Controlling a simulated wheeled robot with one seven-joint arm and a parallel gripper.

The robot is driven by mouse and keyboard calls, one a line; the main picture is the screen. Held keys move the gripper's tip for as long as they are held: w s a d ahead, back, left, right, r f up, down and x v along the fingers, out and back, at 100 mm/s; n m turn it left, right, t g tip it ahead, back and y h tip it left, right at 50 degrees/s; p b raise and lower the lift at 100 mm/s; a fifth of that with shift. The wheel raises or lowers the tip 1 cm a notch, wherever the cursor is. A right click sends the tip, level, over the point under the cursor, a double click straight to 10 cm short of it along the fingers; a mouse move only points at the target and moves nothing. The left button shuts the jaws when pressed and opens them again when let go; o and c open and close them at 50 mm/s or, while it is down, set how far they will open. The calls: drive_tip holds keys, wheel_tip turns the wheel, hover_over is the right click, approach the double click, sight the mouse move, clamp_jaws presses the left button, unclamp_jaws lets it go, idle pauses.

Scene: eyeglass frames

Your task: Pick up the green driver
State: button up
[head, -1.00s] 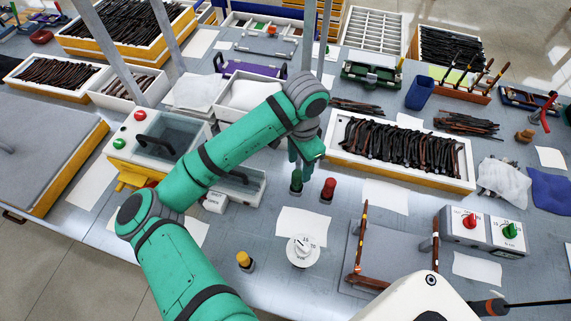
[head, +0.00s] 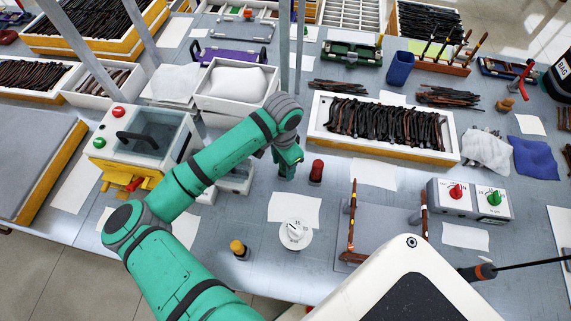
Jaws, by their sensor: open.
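My gripper (head: 287,171) points down low over the table, just left of the red-handled driver (head: 316,171). The jaws are open. The green driver stood upright at this spot in the earlier view. It is now hidden behind or between my gripper's fingers, and I cannot tell its green from my own green parts. Whether the fingers touch it cannot be seen.
A yellow-topped driver (head: 238,249) stands upright nearer the front edge. A white dial (head: 295,234) lies right of it. A white tray of dark frames (head: 320,135) is behind right, and a glass-lidded box (head: 155,135) is left.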

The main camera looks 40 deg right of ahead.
drive_tip(key=shift+s+d+f, duration=0.1)
drive_tip(key=shift+c, duration=0.3)
clamp_jaws()
